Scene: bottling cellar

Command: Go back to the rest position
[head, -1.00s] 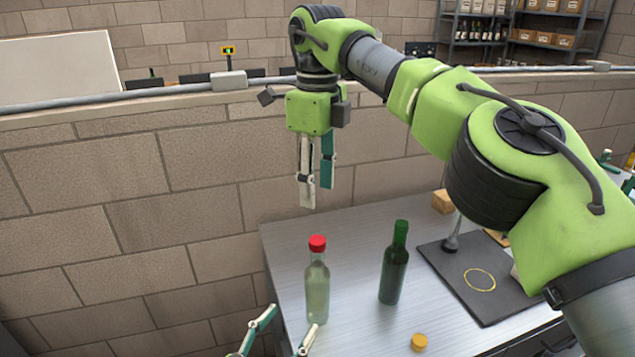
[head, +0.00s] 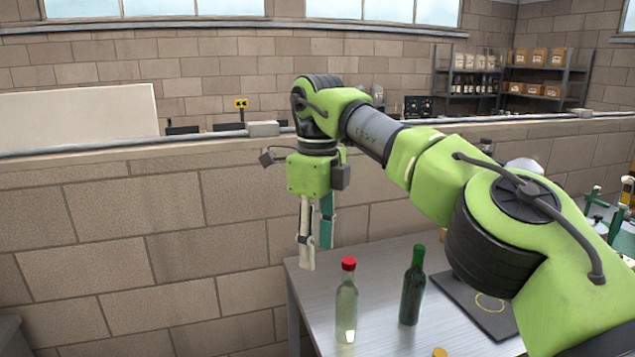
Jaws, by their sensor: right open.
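My right gripper (head: 316,245) hangs from the green arm that comes in from the right. Its two fingers point down, apart and empty, above and in front of the table's back left corner. A clear bottle with a red cap (head: 347,305) stands upright on the metal table (head: 385,258), below and to the right of the gripper. A dark green bottle (head: 412,288) stands upright to its right. Both bottles are apart from the gripper. My left gripper does not show.
A dark mat with a yellow ring (head: 470,306) lies on the table at the right, partly hidden by my arm. A yellow cap (head: 439,352) sits at the bottom edge. A block wall (head: 140,225) runs behind the table, with shelves (head: 500,78) beyond.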

